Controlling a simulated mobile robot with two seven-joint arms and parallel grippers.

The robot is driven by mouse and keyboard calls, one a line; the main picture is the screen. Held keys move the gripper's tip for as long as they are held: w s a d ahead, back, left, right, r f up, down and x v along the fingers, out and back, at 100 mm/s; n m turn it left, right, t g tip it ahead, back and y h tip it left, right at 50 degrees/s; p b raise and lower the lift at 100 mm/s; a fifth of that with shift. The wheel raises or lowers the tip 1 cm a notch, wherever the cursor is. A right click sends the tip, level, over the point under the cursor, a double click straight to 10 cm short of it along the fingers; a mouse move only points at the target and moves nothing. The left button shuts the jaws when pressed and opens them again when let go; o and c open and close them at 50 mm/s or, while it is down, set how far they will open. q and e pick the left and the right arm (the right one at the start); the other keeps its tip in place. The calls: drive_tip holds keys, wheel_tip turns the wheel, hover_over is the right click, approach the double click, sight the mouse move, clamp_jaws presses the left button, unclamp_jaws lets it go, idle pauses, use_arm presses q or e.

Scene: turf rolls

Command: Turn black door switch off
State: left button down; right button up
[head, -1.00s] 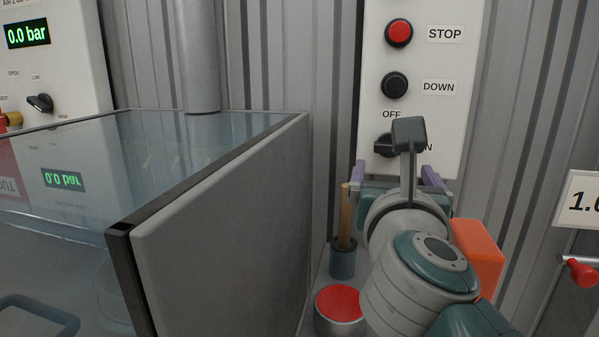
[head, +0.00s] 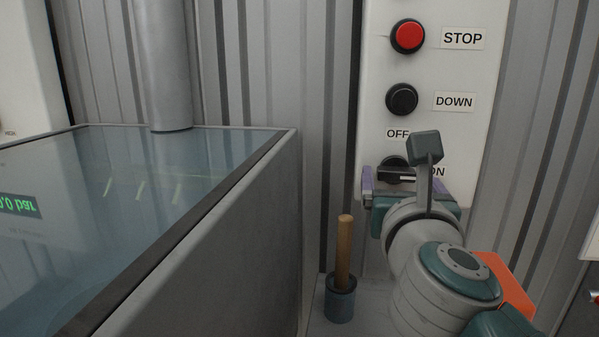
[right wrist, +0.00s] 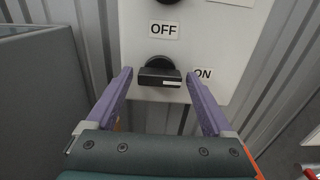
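The black door switch (head: 393,168) is a rotary knob on a white wall panel, between an OFF label at upper left and an ON label at right. In the right wrist view its black handle (right wrist: 159,77) lies nearly level, its white mark toward ON. My right gripper (head: 405,178) is in front of the switch, partly covering it in the head view. In the right wrist view its two purple fingers (right wrist: 159,73) are spread, one each side of the handle with visible gaps. I cannot tell how far the tips are from the panel. My left gripper is not in view.
The white panel (head: 377,65) also carries a red STOP button (head: 408,36) and a black DOWN button (head: 402,99) above the switch. A grey glass-topped cabinet (head: 235,235) stands at left. A wooden-handled tool (head: 345,250) stands in a small blue-grey pot (head: 340,300) below.

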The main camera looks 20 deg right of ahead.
drive_tip(key=c, duration=1.2)
drive_tip(key=shift+n, duration=0.4)
drive_tip(key=n+p, duration=0.2)
drive_tip(key=shift+r+n, duration=0.1)
drive_tip(key=shift+n, duration=0.2)
drive_tip(key=n+p, duration=0.2)
drive_tip(key=n, duration=0.3)
drive_tip(key=n+p, duration=0.2)
drive_tip(key=n, duration=0.3)
drive_tip(key=shift+n+p, duration=0.85)
drive_tip(key=shift+n, duration=1.45)
